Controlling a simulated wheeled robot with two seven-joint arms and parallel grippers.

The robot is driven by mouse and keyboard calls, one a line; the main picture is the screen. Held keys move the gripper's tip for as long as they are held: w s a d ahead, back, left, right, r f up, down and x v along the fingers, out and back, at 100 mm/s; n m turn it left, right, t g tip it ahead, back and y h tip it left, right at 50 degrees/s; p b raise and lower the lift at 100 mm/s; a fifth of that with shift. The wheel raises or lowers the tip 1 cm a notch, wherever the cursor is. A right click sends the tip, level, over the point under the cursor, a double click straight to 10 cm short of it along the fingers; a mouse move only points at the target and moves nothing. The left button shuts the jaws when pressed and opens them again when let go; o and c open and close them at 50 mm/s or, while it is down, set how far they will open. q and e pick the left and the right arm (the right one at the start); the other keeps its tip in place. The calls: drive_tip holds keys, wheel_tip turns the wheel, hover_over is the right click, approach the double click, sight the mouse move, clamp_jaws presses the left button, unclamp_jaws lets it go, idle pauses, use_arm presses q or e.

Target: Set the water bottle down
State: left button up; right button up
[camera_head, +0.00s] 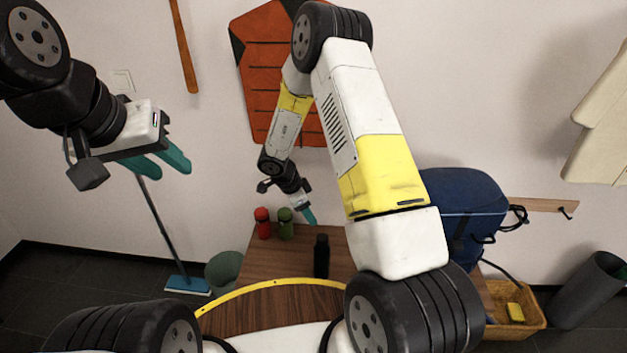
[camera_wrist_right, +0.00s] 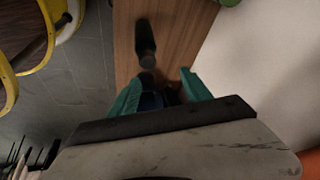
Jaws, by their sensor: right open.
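A black bottle (camera_head: 321,256) stands upright on the brown table (camera_head: 262,268). It also shows in the right wrist view (camera_wrist_right: 145,38), beyond the fingers and apart from them. My right gripper (camera_head: 310,218) is above the table, up and to the left of the black bottle in the head view. In the right wrist view its two teal fingers (camera_wrist_right: 160,82) are spread, with no held object seen. My left gripper (camera_head: 175,174) is raised at the upper left, its teal fingers apart and empty.
A red bottle (camera_head: 262,223) and a green bottle (camera_head: 285,223) stand at the table's back left. A dark blue bag (camera_head: 462,205) is at the right, beside a wicker basket (camera_head: 515,318). A grey-green bin (camera_head: 223,268) stands left of the table. The table's front left is clear.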

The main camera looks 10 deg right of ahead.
drive_tip(key=w+a+r+n+t+y, duration=0.1)
drive_tip(key=w+r+n+t+y, duration=0.2)
drive_tip(key=r, duration=0.6)
drive_tip(key=w+a+r+t, duration=0.1)
drive_tip(key=w+r+t, duration=0.2)
drive_tip(key=w+r, duration=0.35)
drive_tip(key=s+a+r+n+t+y, duration=0.1)
drive_tip(key=s+a+r+n+y, duration=0.15)
drive_tip(key=r, duration=0.65)
drive_tip(key=s+a+r+n+t+y, duration=0.1)
drive_tip(key=s+r+n+y, duration=0.2)
drive_tip(key=r, duration=0.6)
drive_tip(key=s+r+n, duration=0.4)
drive_tip(key=s+r, duration=0.1)
drive_tip(key=s, duration=0.4)
drive_tip(key=s+d+n+g+h, duration=0.1)
drive_tip(key=s+d, duration=0.3)
drive_tip(key=s, duration=0.6)
drive_tip(key=s+d+n+g+h, duration=0.1)
drive_tip(key=s+d+n+g, duration=0.1)
drive_tip(key=s, duration=0.8)
drive_tip(key=shift+s+d+f+n, duration=0.3)
drive_tip(key=shift+d+n, duration=0.45)
drive_tip(key=shift+d, duration=0.3)
